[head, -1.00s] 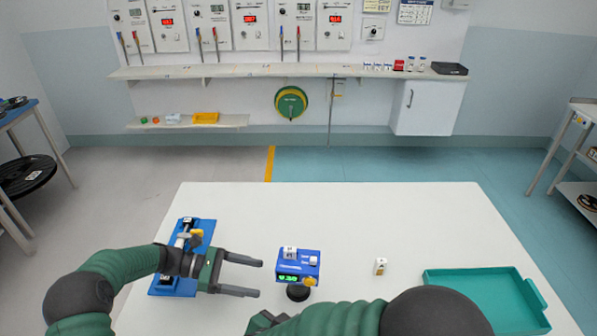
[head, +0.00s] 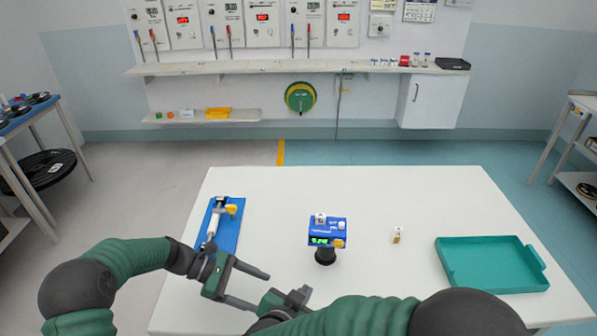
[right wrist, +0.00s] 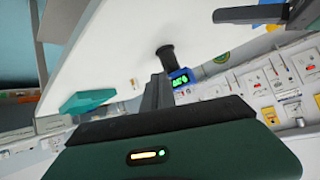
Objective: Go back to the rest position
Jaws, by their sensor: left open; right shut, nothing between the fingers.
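My left gripper (head: 263,291) is open and empty over the near left part of the white table (head: 300,188), nearer to me than the blue stand (head: 230,236). My right gripper (head: 304,293) is at the table's near edge, right of the left one, partly hidden by its own arm. Its shut fingers show in the right wrist view (right wrist: 157,94), with nothing between them.
A small white block (head: 398,235) stands right of the device. An empty teal tray (head: 490,287) lies at the table's right. A shelf cart (head: 25,122) stands at the left and a rack (head: 577,130) at the right. The table's far middle is clear.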

